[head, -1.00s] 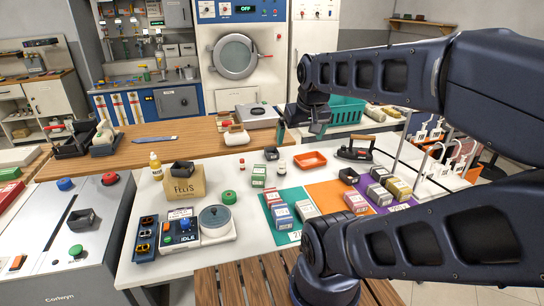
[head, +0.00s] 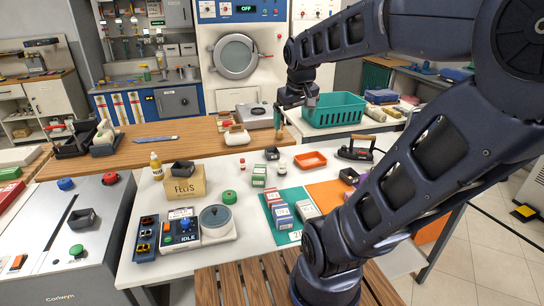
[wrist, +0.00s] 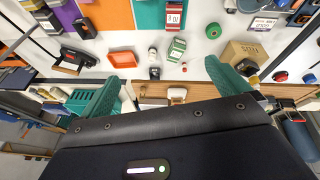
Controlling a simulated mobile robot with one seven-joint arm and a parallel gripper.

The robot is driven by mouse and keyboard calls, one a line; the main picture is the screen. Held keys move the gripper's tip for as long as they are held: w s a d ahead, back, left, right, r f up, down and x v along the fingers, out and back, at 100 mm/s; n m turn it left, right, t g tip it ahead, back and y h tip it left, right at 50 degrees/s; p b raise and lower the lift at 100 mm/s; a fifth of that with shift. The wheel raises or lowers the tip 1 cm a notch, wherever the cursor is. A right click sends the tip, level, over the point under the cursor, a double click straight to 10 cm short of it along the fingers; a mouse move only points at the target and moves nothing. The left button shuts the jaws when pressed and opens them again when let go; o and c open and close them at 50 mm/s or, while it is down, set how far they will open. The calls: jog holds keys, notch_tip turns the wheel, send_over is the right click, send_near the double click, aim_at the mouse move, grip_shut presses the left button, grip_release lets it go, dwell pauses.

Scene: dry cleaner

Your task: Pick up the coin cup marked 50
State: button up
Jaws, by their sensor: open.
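No marking 50 is legible on any cup. My gripper (head: 290,112) is open and empty, above the back edge of the table. Its green fingers (wrist: 161,72) are spread wide in the wrist view.
Boxes stand on the green mat (head: 283,213) and by the small bottles. A teal basket (head: 334,113) stands behind. My arm hides the table's right side.

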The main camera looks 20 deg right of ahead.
jog(key=w+d+f+n+g+h, duration=0.1)
jog(key=w+n, duration=0.3)
jog(key=w, duration=1.2)
jog(key=n+g+h, duration=0.3)
jog(key=n, duration=0.8)
send_over(272, 150)
jog(key=s+a, duration=0.4)
jog(key=a, duration=0.1)
notch_tip(272, 150, down, 30)
jog(key=x, duration=1)
jog(key=shift+w+f, duration=0.1)
jog(key=shift+f, duration=0.35)
jog(key=shift+c, duration=0.4)
jog(key=c, duration=1)
jog(key=shift+o, duration=0.2)
jog(key=shift+r, duration=0.15)
